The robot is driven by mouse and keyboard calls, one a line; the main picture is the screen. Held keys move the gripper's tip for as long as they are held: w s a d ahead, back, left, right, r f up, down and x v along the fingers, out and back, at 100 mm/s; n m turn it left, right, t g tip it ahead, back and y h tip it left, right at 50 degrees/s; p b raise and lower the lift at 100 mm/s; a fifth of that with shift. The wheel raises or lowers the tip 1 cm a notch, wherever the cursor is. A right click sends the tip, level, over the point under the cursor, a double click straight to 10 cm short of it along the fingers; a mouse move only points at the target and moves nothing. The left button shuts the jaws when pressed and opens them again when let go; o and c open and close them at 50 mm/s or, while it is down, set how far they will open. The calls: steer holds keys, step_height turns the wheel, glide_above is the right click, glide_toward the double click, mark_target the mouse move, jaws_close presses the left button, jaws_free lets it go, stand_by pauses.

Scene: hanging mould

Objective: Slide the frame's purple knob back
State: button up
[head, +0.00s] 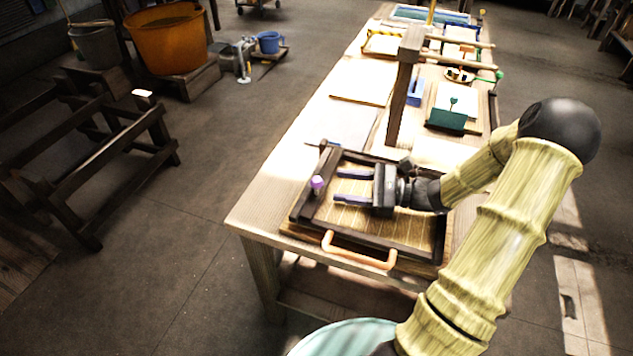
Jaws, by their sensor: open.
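The purple knob (317,183) stands on the left bar of a dark wooden frame (300,205) at the near end of the long table. The frame surrounds a tan slatted mould surface (345,216). My gripper (338,185) is open above the mould, its two fingers pointing left toward the knob. The fingertips look a short gap to the right of the knob, and nothing is between them. The exact height of the fingers over the mould is hard to tell. My arm hides part of the frame's right side.
An orange handle (358,252) juts from the frame's near side. A wooden post (405,85) rises behind the frame, with poles reaching right. Sheets, a green block (447,120) and other trays lie farther along the table (262,212). Buckets and a dark wooden rack stand left on the floor.

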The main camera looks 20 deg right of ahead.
mark_target(317, 183)
steer(key=x, duration=0.7)
steer(key=shift+w, duration=0.15)
steer(key=shift+s, duration=0.2)
jaws_close()
